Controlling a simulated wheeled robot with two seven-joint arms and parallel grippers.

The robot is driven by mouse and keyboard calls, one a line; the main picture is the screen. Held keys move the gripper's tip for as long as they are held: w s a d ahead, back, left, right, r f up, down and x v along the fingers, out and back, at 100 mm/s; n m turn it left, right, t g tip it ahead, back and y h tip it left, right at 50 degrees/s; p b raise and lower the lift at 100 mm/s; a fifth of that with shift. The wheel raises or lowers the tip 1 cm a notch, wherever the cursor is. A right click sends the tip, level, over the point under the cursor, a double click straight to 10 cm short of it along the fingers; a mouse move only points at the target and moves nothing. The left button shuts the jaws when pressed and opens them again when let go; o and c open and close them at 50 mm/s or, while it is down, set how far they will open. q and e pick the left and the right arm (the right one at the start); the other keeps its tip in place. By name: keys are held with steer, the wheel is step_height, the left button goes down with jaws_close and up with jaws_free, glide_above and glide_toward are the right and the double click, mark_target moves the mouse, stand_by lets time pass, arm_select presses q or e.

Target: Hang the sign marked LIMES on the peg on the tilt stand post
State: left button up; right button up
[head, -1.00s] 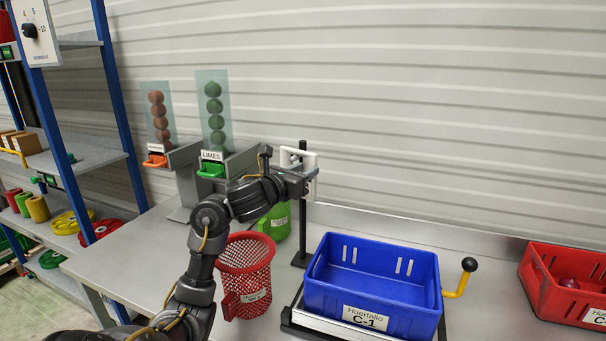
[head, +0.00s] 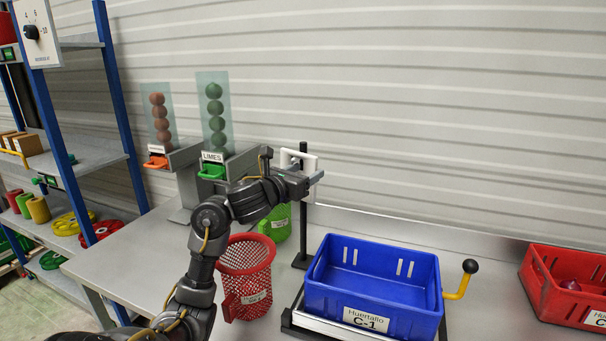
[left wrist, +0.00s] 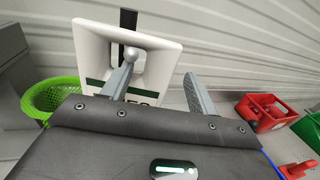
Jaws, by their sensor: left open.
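The white sign (left wrist: 161,45) is upright in front of the dark tilt stand post (left wrist: 128,18). Its green band and lettering are mostly hidden; only the end, like "ES", shows. The round-headed peg (left wrist: 133,54) shows within the sign's upper opening, so the sign appears to be around it; the contact itself is not clear. In the head view the sign (head: 311,163) is by the post (head: 303,240), partly behind my left gripper (head: 313,178). In the left wrist view that gripper (left wrist: 160,74) is open, one finger before the sign, the other right of it. My right gripper is not in view.
A blue crate (head: 420,300) sits on the tilt stand, with a yellow-handled lever (head: 457,287) beside it. A red basket (head: 246,255) and green basket (head: 276,225) are left of the post. A dispenser labelled LIMES (head: 213,157) stands behind. A red crate (head: 545,290) is far right.

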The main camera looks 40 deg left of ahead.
arm_select(q)
steer(key=s, duration=1)
steer(key=shift+s+d, duration=0.4)
